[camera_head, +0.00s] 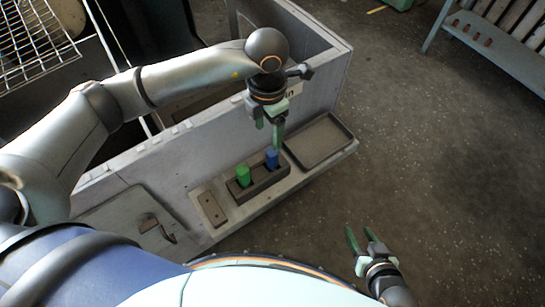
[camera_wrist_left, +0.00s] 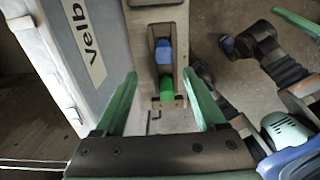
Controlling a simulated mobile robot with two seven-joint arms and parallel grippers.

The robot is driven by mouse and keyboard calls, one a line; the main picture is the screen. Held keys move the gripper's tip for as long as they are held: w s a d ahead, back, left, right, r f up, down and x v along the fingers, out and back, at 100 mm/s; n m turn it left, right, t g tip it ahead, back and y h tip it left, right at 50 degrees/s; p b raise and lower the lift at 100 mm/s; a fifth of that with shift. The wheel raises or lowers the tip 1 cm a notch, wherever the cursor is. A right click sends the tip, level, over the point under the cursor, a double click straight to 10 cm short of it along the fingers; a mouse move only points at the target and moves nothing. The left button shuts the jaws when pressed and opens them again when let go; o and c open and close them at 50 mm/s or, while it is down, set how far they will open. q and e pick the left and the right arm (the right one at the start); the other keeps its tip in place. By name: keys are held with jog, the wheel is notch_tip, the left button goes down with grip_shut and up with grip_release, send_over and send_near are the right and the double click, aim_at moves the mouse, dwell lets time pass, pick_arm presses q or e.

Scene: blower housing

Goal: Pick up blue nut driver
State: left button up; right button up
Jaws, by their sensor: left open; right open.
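The blue nut driver (camera_head: 272,157) stands upright in a dark holder block (camera_head: 262,187), beside a green-handled driver (camera_head: 243,176). In the left wrist view the blue handle (camera_wrist_left: 164,52) lies beyond the green handle (camera_wrist_left: 167,88). My left gripper (camera_head: 269,137) is open and empty, with its fingers pointing down just above the blue handle. In the left wrist view its two fingers (camera_wrist_left: 160,76) stand wide apart, with the holder row between them. My right gripper (camera_head: 361,233) is open and empty, low at the right, away from the holder. The drivers' shafts are hidden in the block.
The holder sits on a narrow ledge along a grey housing (camera_head: 330,75). An empty shallow tray (camera_head: 320,140) lies to its right and a small plate (camera_head: 210,208) to its left. A bench (camera_head: 490,45) stands at the far right. The floor between is clear.

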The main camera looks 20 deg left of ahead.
aim_at(272, 151)
pick_arm(q)
jog(key=f, duration=0.6)
jog(key=d+f, duration=0.1)
jog(key=f, duration=0.2)
jog(key=shift+c, duration=0.3)
jog(key=shift+a, duration=0.1)
grip_shut()
